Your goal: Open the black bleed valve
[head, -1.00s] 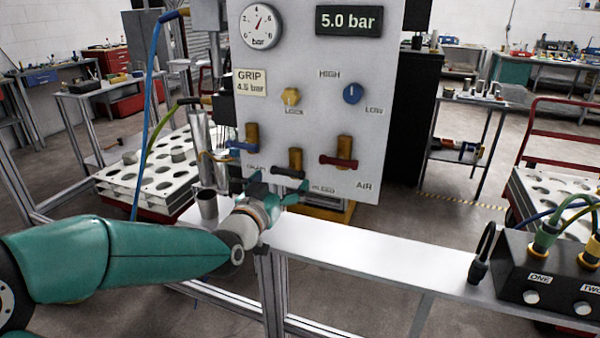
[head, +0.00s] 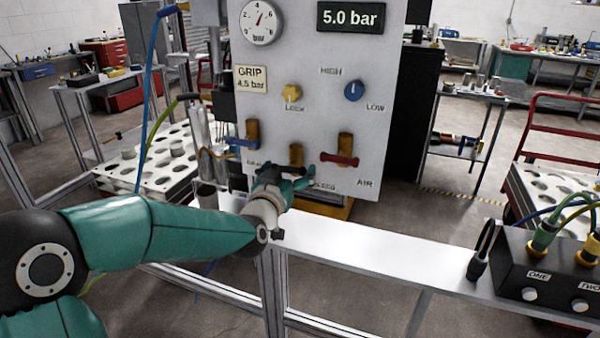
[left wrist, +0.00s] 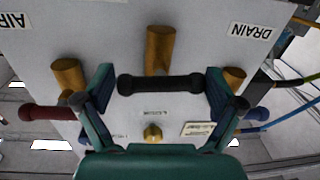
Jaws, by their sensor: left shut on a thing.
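The black bleed valve handle (left wrist: 160,84) lies crosswise below its brass stem in the left wrist view, between my left gripper's fingers. My left gripper (head: 290,182) is at the lower edge of the white panel, shut on this handle from its two ends. Its fingers also show in the left wrist view (left wrist: 162,98). In the head view the brass stem of the bleed valve (head: 296,154) shows above the gripper, while the handle is mostly hidden behind it. My right gripper is not in view.
The blue drain handle (head: 241,142) and red air handle (head: 339,160) flank the bleed valve closely. The panel (head: 310,120) also carries a yellow lock knob (head: 292,92), a blue knob (head: 354,90) and a gauge (head: 259,22). A metal cup (head: 207,196) stands at the left.

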